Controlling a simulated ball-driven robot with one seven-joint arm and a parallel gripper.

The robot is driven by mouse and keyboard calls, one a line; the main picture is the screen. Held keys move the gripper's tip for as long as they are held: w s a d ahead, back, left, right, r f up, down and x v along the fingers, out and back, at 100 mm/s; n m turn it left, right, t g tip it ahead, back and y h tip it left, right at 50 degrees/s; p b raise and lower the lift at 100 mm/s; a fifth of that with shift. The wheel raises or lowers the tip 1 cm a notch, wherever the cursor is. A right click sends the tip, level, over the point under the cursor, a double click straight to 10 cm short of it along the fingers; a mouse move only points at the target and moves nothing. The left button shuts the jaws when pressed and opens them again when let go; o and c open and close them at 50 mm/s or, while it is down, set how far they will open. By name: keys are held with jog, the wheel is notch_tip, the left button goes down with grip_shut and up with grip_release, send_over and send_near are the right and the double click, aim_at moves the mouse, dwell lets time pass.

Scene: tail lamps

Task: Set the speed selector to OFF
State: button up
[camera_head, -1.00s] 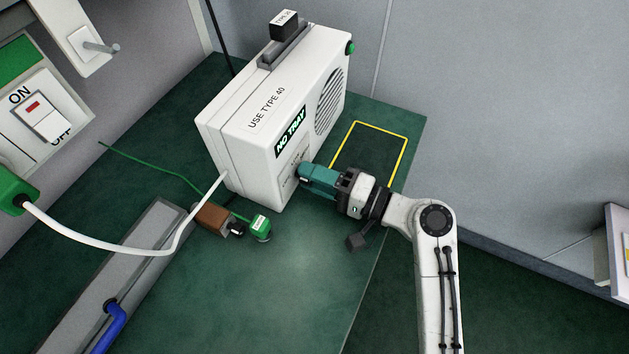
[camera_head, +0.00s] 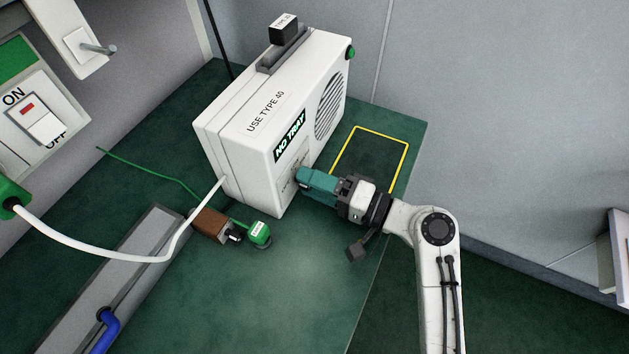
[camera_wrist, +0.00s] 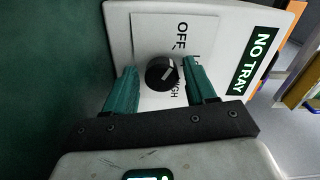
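The speed selector is a round black knob (camera_wrist: 160,73) with a pale pointer line, on a white label plate (camera_wrist: 150,30) on the front of the white machine (camera_head: 235,135). The wrist view shows OFF above the knob and a partly hidden word ending in GH below it. The pointer slants towards the upper right, between those words. My gripper (camera_wrist: 159,68) has its teal fingers on either side of the knob, with a visible gap at each side. In the head view my gripper (camera_head: 300,178) reaches the machine's front from the right and hides the knob.
A brown block (camera_head: 210,224) and a green-capped item (camera_head: 259,233) lie on the green bench in front of the machine. A white cable (camera_head: 130,258) runs from the left wall to the machine. A yellow outline (camera_head: 372,131) marks empty bench at the right.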

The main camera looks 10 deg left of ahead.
jog(key=shift+o, duration=0.4)
jog(key=shift+d+r, duration=0.1)
jog(key=v, duration=1)
jog(key=shift+s+d, duration=0.15)
jog(key=shift+d, duration=0.15)
dwell(2.2)
